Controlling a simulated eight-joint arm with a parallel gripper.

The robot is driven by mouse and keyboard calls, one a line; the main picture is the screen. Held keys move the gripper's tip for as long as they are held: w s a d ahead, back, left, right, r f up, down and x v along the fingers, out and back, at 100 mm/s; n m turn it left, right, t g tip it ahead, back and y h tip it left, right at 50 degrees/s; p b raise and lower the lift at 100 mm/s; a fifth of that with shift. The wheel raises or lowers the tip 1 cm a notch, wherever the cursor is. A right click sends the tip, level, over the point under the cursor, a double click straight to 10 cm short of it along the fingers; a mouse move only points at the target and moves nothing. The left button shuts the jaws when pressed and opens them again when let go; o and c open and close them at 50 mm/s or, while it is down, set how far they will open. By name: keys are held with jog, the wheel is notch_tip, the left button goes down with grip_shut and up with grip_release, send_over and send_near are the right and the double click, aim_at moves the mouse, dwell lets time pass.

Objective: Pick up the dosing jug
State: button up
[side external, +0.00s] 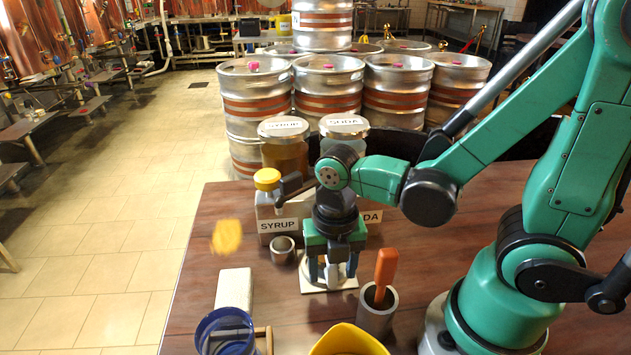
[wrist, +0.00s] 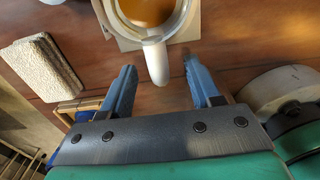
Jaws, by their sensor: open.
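The jug (wrist: 178,28), taken to be the dosing jug, has a pale rim and amber liquid inside. It shows at the top of the wrist view, cut off by the frame, and stands on a pale square mat (side external: 311,285). Its white handle (wrist: 155,62) points toward my gripper (wrist: 162,80). The two blue fingers are open, one on each side of the handle's end, with gaps visible on both sides. In the side view my gripper (side external: 333,276) points down over the mat and hides most of the jug.
A grey mortar with an orange pestle (side external: 386,268) stands close right. A small metal cup (side external: 283,252) is close left. A blue mug (side external: 226,330), yellow bowl (side external: 348,342) and pale block (side external: 234,289) are nearer the front. SYRUP and SODA containers stand behind. A blurred yellow object (side external: 227,236) shows left.

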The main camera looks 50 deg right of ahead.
grip_shut()
dwell(1.4)
